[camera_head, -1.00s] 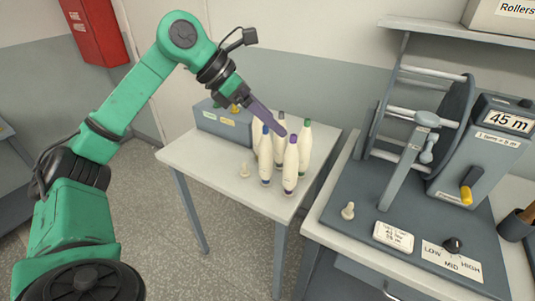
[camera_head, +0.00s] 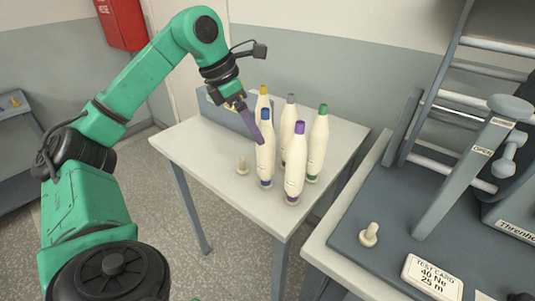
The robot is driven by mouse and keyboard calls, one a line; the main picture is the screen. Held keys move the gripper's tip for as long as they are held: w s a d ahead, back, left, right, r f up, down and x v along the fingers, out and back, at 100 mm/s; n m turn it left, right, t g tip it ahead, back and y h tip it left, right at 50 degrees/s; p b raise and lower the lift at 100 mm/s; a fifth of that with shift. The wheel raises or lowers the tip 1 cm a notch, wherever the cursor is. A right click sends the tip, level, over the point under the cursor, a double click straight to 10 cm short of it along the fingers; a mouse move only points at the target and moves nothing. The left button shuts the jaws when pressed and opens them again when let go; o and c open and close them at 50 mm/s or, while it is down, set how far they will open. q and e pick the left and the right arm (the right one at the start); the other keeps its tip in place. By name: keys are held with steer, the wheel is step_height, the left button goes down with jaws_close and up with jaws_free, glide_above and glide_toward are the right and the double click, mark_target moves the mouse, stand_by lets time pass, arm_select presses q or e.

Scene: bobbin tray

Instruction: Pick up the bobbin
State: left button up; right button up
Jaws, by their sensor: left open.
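Several cream bobbins stand upright on the small table. A blue-topped bobbin (camera_head: 265,160) is at the front left and a purple-topped bobbin (camera_head: 295,170) at the front right. A green-topped bobbin (camera_head: 317,145) stands at the right, a grey-topped bobbin (camera_head: 288,125) at the back, and a yellow-topped bobbin (camera_head: 262,104) at the back left. My left gripper (camera_head: 252,128) is open, its purple finger reaching down beside the upper part of the blue-topped bobbin. I cannot tell whether they touch. My right gripper is not in view.
A grey box (camera_head: 229,115) is behind my gripper. At right, a grey reel machine (camera_head: 430,220) carries another peg (camera_head: 369,235) and a test card (camera_head: 433,277).

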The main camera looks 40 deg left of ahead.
mark_target(265, 147)
arm_select(q)
steer(key=p+x, duration=0.1)
steer(key=x, duration=0.7)
steer(key=shift+w+d, duration=0.1)
steer(key=shift+w, duration=0.15)
jaws_close()
